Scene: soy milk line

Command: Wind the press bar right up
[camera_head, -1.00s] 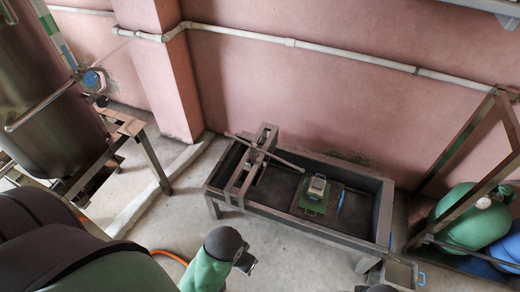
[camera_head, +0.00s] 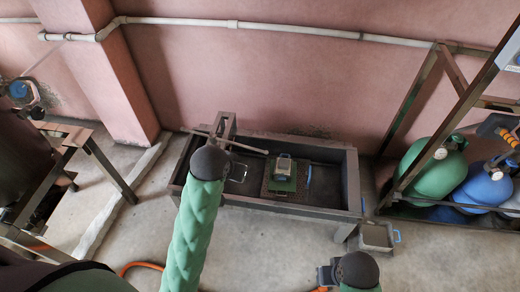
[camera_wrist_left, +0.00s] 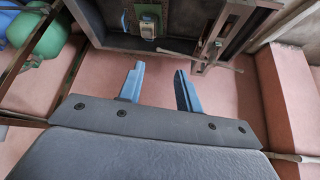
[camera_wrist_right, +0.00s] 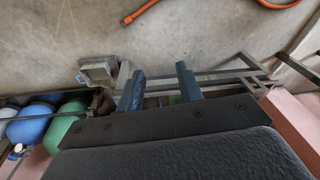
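The press is a grey metal frame (camera_head: 230,124) across the left part of a dark trough (camera_head: 300,205). Its thin handle bar (camera_head: 245,147) lies roughly crosswise at the top. My left arm's dark joint covers the near part of the press in the head view, so the press bar's height cannot be told. In the left wrist view the frame (camera_wrist_left: 212,34) and the handle bar (camera_wrist_left: 185,56) are beyond the fingertips. My left gripper (camera_wrist_left: 158,78) is open, empty and apart from them. My right gripper (camera_wrist_right: 158,80) is open and empty, with the trough partly hidden beyond it.
A small grey bin (camera_head: 376,238) stands at the trough's right end. Green (camera_head: 434,168) and blue (camera_head: 483,187) cylinders stand in a rack at right. An orange hose (camera_head: 140,265) lies on the floor.

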